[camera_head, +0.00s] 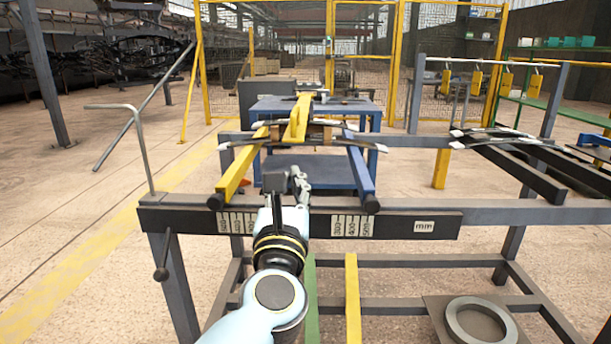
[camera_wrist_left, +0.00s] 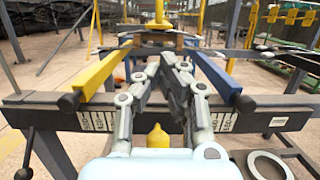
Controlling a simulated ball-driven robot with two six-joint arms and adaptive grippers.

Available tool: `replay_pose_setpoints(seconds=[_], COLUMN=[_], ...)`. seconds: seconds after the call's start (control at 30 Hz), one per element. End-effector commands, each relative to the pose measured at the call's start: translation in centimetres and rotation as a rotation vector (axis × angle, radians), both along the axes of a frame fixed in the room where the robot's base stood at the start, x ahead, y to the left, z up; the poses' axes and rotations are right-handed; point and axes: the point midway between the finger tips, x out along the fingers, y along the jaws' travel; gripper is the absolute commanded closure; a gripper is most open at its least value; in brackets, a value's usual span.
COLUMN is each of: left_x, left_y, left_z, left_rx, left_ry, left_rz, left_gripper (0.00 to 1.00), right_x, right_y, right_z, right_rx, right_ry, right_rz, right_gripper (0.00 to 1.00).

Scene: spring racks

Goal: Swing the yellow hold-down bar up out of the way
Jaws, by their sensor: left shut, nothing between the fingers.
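The yellow hold-down bar (camera_head: 299,118) lies over the middle of a stack of leaf springs (camera_head: 345,142) on the rack. Its near end also shows at the top of the left wrist view (camera_wrist_left: 159,20). The springs rest across a yellow rack arm (camera_head: 236,174) on the left and a blue rack arm (camera_head: 361,178) on the right. My left gripper (camera_head: 287,182) is shut and empty, in front of the springs and between the two arms. It is apart from the bar. In the left wrist view its fingers (camera_wrist_left: 168,62) come together. My right gripper is not seen.
A dark rail with a white scale (camera_head: 423,226) runs across the front of the rack. A blue table (camera_head: 262,113) stands behind. More springs (camera_head: 500,137) lie on dark arms at the right. A bent grey rod (camera_head: 139,135) rises at the left. A grey ring (camera_head: 480,321) lies low right.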

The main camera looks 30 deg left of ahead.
Motion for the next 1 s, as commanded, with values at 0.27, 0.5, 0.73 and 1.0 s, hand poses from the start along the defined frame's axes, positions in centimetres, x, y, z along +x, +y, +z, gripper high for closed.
replay_pose_setpoints(seconds=[0.27,0.5,0.73,1.0], left_x=[3.0,6.5,8.1,8.2], left_y=[2.0,4.1,5.2,5.2], left_z=[1.5,2.3,2.5,2.5], left_rx=[-0.016,-0.015,-0.015,-0.015], left_ry=[-0.02,-0.016,-0.015,-0.014], left_rz=[0.001,0.002,0.004,0.003], left_gripper=[1.0,1.0,1.0,1.0], right_x=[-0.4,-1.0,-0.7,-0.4], right_y=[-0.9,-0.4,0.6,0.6], right_z=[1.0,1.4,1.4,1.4], right_rx=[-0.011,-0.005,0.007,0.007], right_ry=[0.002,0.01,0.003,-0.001], right_rz=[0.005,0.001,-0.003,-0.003], right_gripper=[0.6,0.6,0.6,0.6])
